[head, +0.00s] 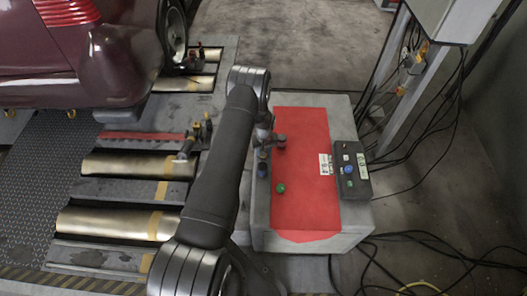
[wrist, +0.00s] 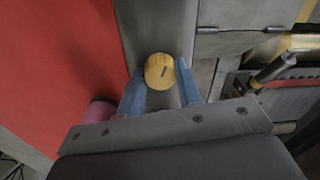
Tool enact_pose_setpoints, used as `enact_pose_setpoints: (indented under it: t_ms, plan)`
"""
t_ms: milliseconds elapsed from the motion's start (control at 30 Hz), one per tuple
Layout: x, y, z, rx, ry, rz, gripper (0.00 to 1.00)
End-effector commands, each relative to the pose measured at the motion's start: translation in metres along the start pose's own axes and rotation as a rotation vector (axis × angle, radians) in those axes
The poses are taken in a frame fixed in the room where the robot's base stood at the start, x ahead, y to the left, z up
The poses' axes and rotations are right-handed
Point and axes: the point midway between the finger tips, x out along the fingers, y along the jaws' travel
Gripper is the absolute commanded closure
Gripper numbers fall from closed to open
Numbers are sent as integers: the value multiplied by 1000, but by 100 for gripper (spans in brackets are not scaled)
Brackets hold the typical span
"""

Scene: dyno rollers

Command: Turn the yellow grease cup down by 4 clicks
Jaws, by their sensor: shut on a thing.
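The yellow grease cup (wrist: 158,68) shows in the wrist view as a round cap with a short dark mark on its top. It stands on the grey strip beside the red sheet. My gripper (wrist: 161,88) has its two blue fingers on either side of the cup, shut on it. In the head view my gripper is over the left edge of the grey cabinet (head: 345,229), and my arm covers much of that area. I cannot make out the yellow cup there.
A pinkish round part (wrist: 98,112) sits close to my left finger in the wrist view. A dark control box (head: 348,170) stands on the right. Metal rollers (head: 118,222) lie left.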

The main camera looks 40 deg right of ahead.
Motion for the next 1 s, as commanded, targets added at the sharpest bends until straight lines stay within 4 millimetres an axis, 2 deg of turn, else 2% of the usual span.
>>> enact_pose_setpoints:
  t_ms: [700,1000]
  plan:
    - [0,0,0,679,23,0,91]
    - [0,-1,0,920,32,0,91]
